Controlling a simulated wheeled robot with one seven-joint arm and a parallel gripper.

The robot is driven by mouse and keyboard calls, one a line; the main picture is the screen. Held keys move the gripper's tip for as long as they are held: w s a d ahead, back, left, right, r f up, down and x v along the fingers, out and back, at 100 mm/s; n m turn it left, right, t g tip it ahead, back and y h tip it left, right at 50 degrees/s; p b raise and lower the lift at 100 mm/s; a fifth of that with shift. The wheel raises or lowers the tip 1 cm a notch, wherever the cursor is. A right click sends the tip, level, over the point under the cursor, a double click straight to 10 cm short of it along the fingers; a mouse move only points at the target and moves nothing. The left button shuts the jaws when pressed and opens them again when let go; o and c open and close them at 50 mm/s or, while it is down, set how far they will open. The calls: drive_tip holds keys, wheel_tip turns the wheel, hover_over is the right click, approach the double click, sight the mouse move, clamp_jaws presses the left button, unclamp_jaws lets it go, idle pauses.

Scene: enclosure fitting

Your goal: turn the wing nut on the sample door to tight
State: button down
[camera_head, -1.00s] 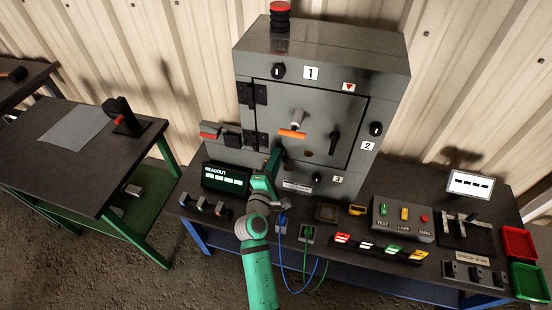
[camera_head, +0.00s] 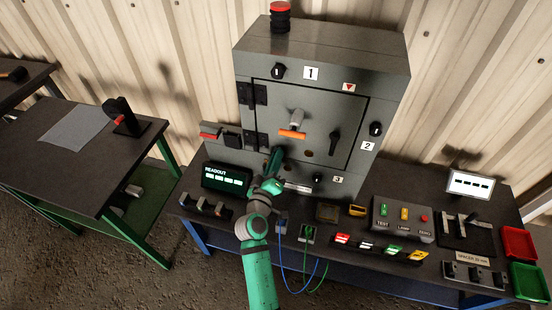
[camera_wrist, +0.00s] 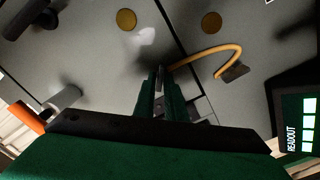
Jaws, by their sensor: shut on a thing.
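The sample door (camera_head: 345,118) is a grey panel on the grey cabinet (camera_head: 385,70) and looks shut. It carries an orange crossbar handle (camera_head: 292,134) and a black lever (camera_head: 335,143). My gripper (camera_head: 275,155) is at the door's lower left edge. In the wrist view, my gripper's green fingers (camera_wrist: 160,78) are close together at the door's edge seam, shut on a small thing. The wing nut is not clearly visible; the fingers hide it. A curved orange-yellow strip (camera_wrist: 215,52) with a dark tip shows beside the fingertips.
The orange handle's end (camera_wrist: 25,116) is close at the left of the wrist view. The readout box (camera_head: 227,178) stands left of my gripper. Below lie blue and green cables (camera_head: 283,262), and a button box (camera_head: 402,218) stands to the right.

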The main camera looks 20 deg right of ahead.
drive_tip(key=m, duration=0.9)
drive_tip(key=shift+f+m, duration=0.1)
drive_tip(key=shift+m, duration=0.3)
idle(0.4)
drive_tip(key=c, duration=1.8)
unclamp_jaws()
drive_tip(key=shift+s, duration=0.1)
drive_tip(key=v, duration=1)
drive_tip(key=shift+s+a, duration=0.25)
drive_tip(key=shift+s, duration=0.05)
